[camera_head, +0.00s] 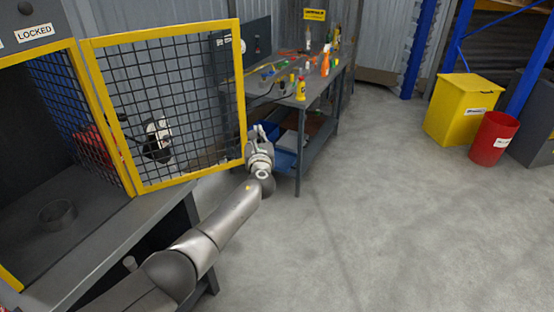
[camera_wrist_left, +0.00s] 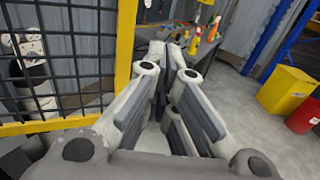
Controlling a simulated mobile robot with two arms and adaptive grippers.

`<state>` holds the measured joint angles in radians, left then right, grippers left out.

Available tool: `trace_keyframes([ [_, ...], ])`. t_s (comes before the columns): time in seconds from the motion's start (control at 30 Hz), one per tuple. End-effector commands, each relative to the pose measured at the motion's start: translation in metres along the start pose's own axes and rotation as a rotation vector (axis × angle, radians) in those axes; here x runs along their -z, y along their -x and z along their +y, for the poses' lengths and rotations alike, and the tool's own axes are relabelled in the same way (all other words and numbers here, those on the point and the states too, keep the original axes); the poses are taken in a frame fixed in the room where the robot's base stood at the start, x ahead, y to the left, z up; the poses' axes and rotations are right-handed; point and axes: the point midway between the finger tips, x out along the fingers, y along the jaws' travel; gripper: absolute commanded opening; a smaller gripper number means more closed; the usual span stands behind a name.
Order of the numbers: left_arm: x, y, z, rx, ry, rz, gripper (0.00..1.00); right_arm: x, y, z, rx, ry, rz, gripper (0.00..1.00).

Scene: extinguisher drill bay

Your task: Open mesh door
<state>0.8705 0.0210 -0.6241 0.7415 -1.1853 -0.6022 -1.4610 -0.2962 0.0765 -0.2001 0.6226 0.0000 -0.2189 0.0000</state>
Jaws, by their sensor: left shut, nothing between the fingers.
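The mesh door (camera_head: 241,92) has a yellow frame and dark wire mesh. It stands swung out from the dark cabinet (camera_head: 60,205) on the left, so the inside of the cabinet shows. My left gripper (camera_head: 258,132) is at the door's free edge, near its lower right corner. Its fingers are shut with nothing between them. In the left wrist view the fingers (camera_wrist_left: 180,45) are just right of the door's yellow upright (camera_wrist_left: 125,45). I cannot tell whether they touch the door. My right gripper is not in view.
A workbench (camera_head: 318,92) with bottles and tools stands behind the gripper. A yellow bin (camera_head: 462,105) and a red bin (camera_head: 493,138) stand at the right. A sign reading LOCKED (camera_head: 34,32) is above the cabinet opening. The concrete floor at centre right is clear.

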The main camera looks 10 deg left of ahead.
Motion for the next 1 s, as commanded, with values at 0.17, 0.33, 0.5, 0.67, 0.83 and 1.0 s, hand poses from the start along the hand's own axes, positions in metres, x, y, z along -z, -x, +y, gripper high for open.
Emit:
trace_keyframes([
  [0.17, 0.0, 0.015, -0.006, 0.001, 0.002, 0.0, 0.0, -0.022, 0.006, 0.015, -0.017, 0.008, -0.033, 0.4],
  [0.33, 0.001, 0.032, -0.012, 0.001, 0.001, 0.002, 0.0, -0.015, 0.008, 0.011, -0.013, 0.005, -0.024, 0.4],
  [0.5, 0.002, 0.055, -0.022, 0.003, 0.003, 0.001, 0.0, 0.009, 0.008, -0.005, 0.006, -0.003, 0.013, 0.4],
  [0.67, 0.001, 0.075, -0.03, 0.001, 0.001, 0.0, 0.0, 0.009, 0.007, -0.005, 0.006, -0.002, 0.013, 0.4],
  [0.83, 0.001, 0.089, -0.035, 0.001, 0.001, 0.0, 0.0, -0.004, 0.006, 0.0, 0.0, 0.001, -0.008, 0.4],
  [1.0, 0.023, 0.095, -0.032, -0.001, 0.037, 0.043, 0.0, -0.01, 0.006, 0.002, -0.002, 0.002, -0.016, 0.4],
])
